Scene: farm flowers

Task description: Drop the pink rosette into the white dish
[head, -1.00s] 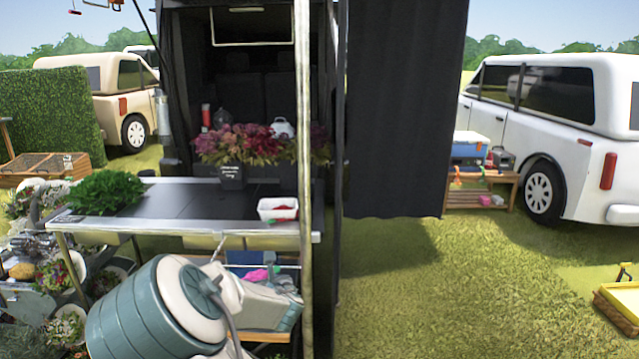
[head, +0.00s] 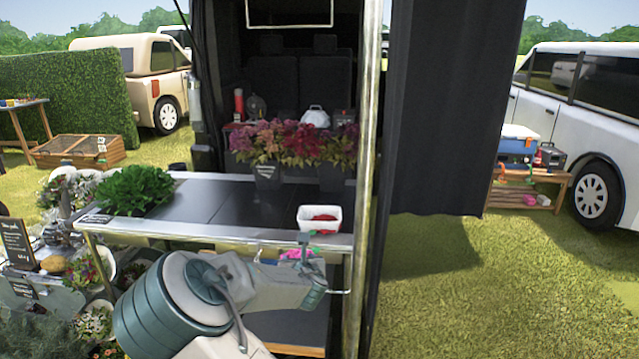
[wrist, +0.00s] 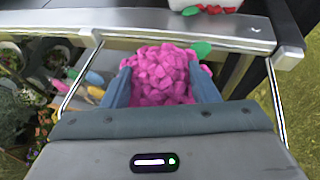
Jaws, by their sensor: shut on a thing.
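My gripper (wrist: 163,90) is shut on the pink rosette (wrist: 164,64), a dense pink bloom with a small green leaf at its far side in the wrist view. In the head view the pink rosette (head: 297,254) is mostly hidden by my gripper, in front of the table's front edge. The white dish (head: 319,226) stands on the right end of the dark tabletop, with something red inside. A bit of the white dish (wrist: 180,4) shows at the top of the wrist view, beyond the rosette.
The metal-edged table (head: 225,203) runs along the back of an open van. A leafy green plant (head: 135,190) stands at its left end, potted red and purple flowers (head: 285,148) behind it. A metal post (head: 367,150) and a dark curtain (head: 450,110) rise right of the dish.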

